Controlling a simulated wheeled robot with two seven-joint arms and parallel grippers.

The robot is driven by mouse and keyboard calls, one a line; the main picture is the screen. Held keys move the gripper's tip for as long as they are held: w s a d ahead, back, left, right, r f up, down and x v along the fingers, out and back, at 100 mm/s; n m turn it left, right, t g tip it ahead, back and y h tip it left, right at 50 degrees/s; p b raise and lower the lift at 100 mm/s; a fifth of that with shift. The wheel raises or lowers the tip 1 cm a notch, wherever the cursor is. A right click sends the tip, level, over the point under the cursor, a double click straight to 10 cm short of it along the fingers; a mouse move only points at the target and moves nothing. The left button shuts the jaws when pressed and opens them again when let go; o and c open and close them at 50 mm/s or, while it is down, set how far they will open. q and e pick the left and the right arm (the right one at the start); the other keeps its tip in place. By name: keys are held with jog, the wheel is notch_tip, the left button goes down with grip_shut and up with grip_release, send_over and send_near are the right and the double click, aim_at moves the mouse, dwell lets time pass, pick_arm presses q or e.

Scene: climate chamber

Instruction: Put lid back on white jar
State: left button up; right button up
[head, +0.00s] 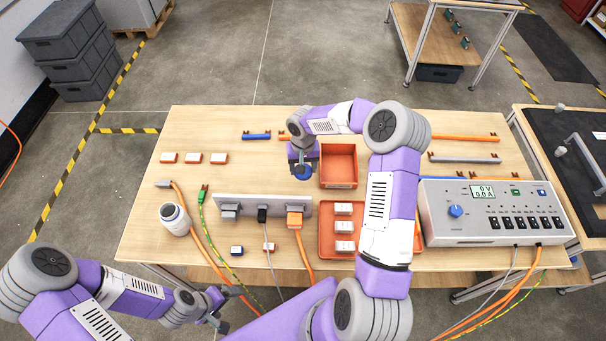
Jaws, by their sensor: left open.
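The white jar (175,220) stands upright at the left of the table, its open mouth showing dark. A round blue lid (303,173) is at the fingertips of my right gripper (304,165), left of the orange bin. The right gripper appears shut on the lid; its fingers are small and partly hidden by the wrist. My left gripper (217,314) is open and empty near the table's front edge, below and right of the jar.
A grey power strip (273,208) with plugs and cables lies right of the jar. An orange bin (338,184), an orange tray (327,252) and a grey power supply (455,234) stand to the right. Several small orange-and-white blocks (193,158) lie behind the jar.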

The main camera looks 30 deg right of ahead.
jog(key=shift+r, duration=0.75)
jog(key=shift+r, duration=0.1)
